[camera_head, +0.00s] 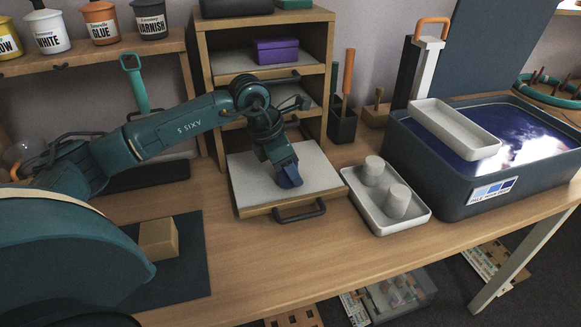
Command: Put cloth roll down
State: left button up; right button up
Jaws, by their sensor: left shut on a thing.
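My left gripper (284,172) reaches in from the left and points down into an open, pale-floored drawer (245,200) of the wooden cabinet. It is shut on a small dark-blue piece, which looks like the cloth roll (291,181). The roll is low over the drawer floor, but I cannot tell whether it touches. The gripper hides part of it. The rest of the drawer floor is bare. My right gripper is not in view.
A white tray (424,217) with two pale cylinders stands just right of the drawer. A dark tub (447,190) of blue liquid carries another tray (455,125). A tan block (158,238) lies on a dark mat (185,277) at left. The front table is clear.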

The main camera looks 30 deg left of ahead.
pick_arm(q)
jog(key=o, duration=1)
jog(key=shift+c, duration=0.2)
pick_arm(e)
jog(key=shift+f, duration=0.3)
pick_arm(q)
jog(key=shift+r, duration=0.35)
jog(key=p+v, duration=0.1)
jog(key=v, duration=1)
jog(key=shift+s+a+r, duration=0.15)
jog(key=shift+a+r, duration=0.05)
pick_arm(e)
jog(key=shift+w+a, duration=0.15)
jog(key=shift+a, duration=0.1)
